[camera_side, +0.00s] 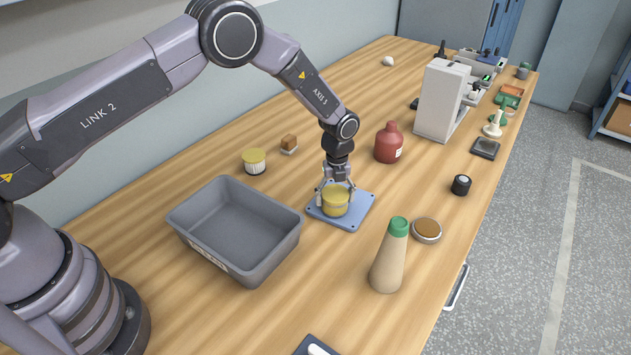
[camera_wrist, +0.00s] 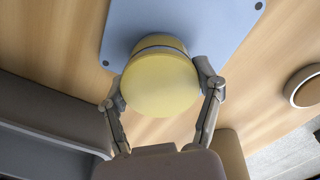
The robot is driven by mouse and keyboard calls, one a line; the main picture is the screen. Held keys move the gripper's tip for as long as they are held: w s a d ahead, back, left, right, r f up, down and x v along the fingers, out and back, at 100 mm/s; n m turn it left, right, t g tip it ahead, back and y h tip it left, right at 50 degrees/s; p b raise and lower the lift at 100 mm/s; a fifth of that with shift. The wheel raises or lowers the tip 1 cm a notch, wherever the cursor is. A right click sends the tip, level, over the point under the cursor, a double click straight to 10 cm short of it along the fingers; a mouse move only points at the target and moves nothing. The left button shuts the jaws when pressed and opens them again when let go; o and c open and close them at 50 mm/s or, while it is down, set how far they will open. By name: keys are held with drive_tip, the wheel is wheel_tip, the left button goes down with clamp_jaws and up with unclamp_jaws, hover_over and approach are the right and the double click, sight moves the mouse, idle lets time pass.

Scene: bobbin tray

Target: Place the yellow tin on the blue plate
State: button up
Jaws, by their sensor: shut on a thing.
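The yellow tin (camera_side: 335,201) is between the fingers of my gripper (camera_side: 336,194) in the side view, over the blue plate (camera_side: 353,213). In the wrist view the round yellow lid of the tin (camera_wrist: 160,84) faces the camera, and the fingertips of my gripper (camera_wrist: 160,87) press on its two sides. The blue plate (camera_wrist: 185,22) shows behind the tin, with dark holes at its corners. I cannot tell whether the tin's bottom touches the plate.
A grey bin (camera_side: 237,223) stands left of the plate. A beige bottle with a green cap (camera_side: 390,262) stands in front to the right, beside a round brown-topped dish (camera_side: 426,230). A red bottle (camera_side: 388,144) stands behind. A yellow-lidded jar (camera_side: 254,161) is behind the bin.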

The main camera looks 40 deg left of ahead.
drive_tip(key=shift+f, duration=0.15)
drive_tip(key=o, duration=1.2)
drive_tip(key=shift+o, duration=0.2)
wheel_tip(320, 180, up, 12)
wheel_tip(320, 180, up, 18)
drive_tip(key=n+t, duration=0.2)
drive_tip(key=n, duration=0.6)
hover_over(335, 193)
drive_tip(key=s+a, duration=0.6)
drive_tip(key=a, duration=0.1)
drive_tip(key=s+a+r+n+t, duration=0.1)
drive_tip(key=s+a+r+n, duration=0.25)
drive_tip(key=s, duration=0.35)
drive_tip(key=s+a+r+n+t, duration=0.1)
drive_tip(key=s+a+r+n, duration=0.15)
drive_tip(key=s+n, duration=0.35)
drive_tip(key=s+a+r+n+t, duration=0.15)
drive_tip(key=s+r+n, duration=0.25)
drive_tip(key=s, duration=0.4)
drive_tip(key=s+a+f+n, duration=0.1)
drive_tip(key=s+a+n, duration=0.1)
drive_tip(key=s+n, duration=0.3)
drive_tip(key=s, duration=0.3)
drive_tip(key=shift+s+a+f, duration=0.25)
drive_tip(key=shift+s+f, duration=0.1)
